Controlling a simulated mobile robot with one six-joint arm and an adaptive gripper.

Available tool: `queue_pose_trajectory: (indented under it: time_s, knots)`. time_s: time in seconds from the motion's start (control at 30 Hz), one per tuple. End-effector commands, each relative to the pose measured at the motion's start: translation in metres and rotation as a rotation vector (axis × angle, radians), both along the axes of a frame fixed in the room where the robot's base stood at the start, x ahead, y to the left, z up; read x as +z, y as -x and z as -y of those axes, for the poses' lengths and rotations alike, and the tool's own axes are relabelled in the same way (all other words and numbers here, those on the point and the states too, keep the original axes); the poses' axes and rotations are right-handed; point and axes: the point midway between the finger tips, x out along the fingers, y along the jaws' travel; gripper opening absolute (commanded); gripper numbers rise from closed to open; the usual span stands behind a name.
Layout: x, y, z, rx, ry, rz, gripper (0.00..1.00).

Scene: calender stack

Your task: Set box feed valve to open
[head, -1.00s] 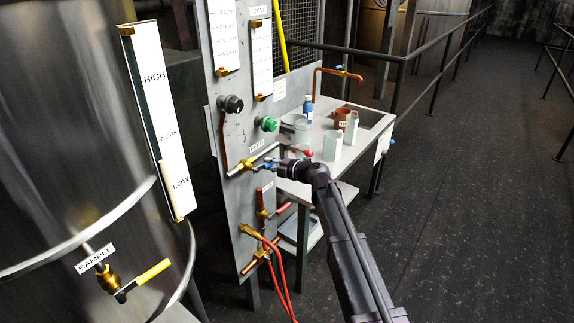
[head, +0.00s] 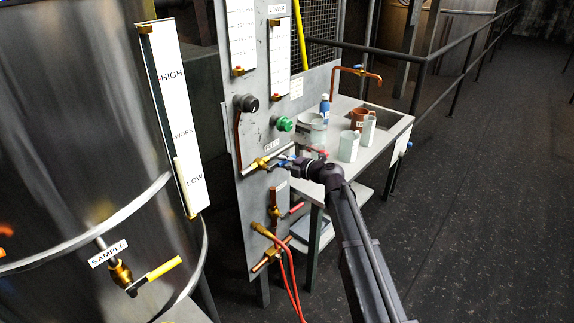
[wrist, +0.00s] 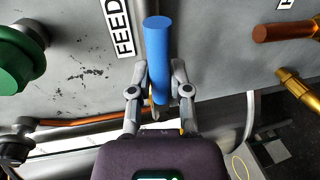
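The feed valve (head: 260,163) is a brass valve on the grey panel, under a FEED label (head: 271,147). Its blue handle (wrist: 157,60) stands upright in the middle of the wrist view. In the head view the handle is small and partly covered by my gripper (head: 287,163), which is at the valve's right side. In the wrist view my gripper (wrist: 158,85) has one finger on each side of the blue handle, close against it, and looks shut on it. The valve body is mostly hidden behind the handle and gripper in the wrist view.
A green knob (head: 284,124) and black knob (head: 247,103) sit above the valve. A red-handled valve (head: 275,212) and red hoses (head: 290,275) are below. A table (head: 378,152) with cups and a bottle stands behind right. Open floor lies right.

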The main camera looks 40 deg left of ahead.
Motion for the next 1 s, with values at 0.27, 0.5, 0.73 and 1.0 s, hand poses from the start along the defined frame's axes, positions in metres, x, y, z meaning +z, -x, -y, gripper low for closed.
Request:
queue_pose_trajectory:
  time_s: [0.27, 0.5, 0.73, 1.0]
  knots:
    - [0.0002, 0.001, -0.001, 0.002, 0.0, -0.001, 0.58]
    - [0.0001, 0.0011, -0.0014, 0.002, -0.001, -0.001, 0.58]
    - [0.0001, 0.001, -0.0013, 0.002, -0.001, -0.001, 0.58]
    - [0.0001, 0.0008, -0.0013, 0.002, -0.001, -0.001, 0.58]
